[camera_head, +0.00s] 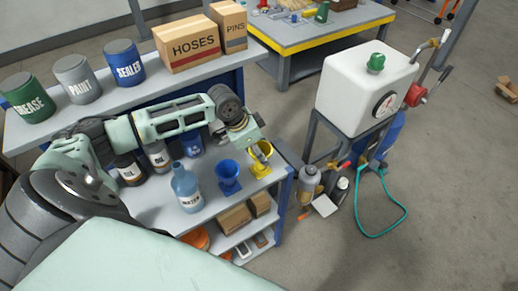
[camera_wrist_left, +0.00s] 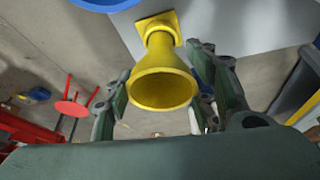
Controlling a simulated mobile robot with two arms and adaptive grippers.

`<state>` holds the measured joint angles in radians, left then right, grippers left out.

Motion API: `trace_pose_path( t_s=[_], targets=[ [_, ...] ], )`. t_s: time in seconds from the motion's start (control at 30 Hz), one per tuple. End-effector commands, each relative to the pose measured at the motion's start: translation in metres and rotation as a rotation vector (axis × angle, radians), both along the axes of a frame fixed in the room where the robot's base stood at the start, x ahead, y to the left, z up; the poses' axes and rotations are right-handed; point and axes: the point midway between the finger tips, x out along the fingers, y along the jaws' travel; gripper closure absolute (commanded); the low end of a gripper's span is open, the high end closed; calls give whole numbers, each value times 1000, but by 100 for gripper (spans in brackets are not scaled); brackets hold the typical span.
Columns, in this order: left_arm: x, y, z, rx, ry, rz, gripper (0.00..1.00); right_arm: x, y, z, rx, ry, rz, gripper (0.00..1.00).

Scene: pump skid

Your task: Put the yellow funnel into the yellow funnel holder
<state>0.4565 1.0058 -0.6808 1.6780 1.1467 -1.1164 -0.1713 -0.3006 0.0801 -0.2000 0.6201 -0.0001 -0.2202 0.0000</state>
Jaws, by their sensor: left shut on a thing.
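The yellow funnel (camera_head: 265,149) is at the right end of the lower shelf, held in my left gripper (camera_head: 257,155). In the left wrist view the funnel (camera_wrist_left: 163,88) sits between the fingers of the gripper (camera_wrist_left: 165,78), its wide mouth toward the camera. Its narrow end meets the yellow funnel holder (camera_wrist_left: 156,22), which has a square base. In the head view the holder (camera_head: 260,171) stands on the shelf directly below the funnel. I cannot tell how deep the narrow end sits in the holder. My right gripper is not in view.
A blue funnel-shaped piece (camera_head: 228,176) and a water bottle (camera_head: 186,187) stand left of the holder on the lower shelf (camera_head: 205,211). Cans and boxes (camera_head: 196,43) line the upper shelf. A white tank (camera_head: 360,88) on a stand is to the right, across a floor gap.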

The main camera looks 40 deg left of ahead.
Motion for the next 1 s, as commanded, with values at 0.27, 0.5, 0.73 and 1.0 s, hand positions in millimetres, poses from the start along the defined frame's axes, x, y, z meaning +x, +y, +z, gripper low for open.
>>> trace_pose_path(
  t_s=[0.27,0.5,0.73,1.0],
  targets=[
    [0,0,-6,0,0,0,81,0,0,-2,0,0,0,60],
    [0,0,-11,0,0,-1,81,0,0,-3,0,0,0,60],
    [0,0,-14,0,0,-1,81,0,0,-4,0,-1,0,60],
    [0,0,-13,0,0,-1,38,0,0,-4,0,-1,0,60]
  ],
)
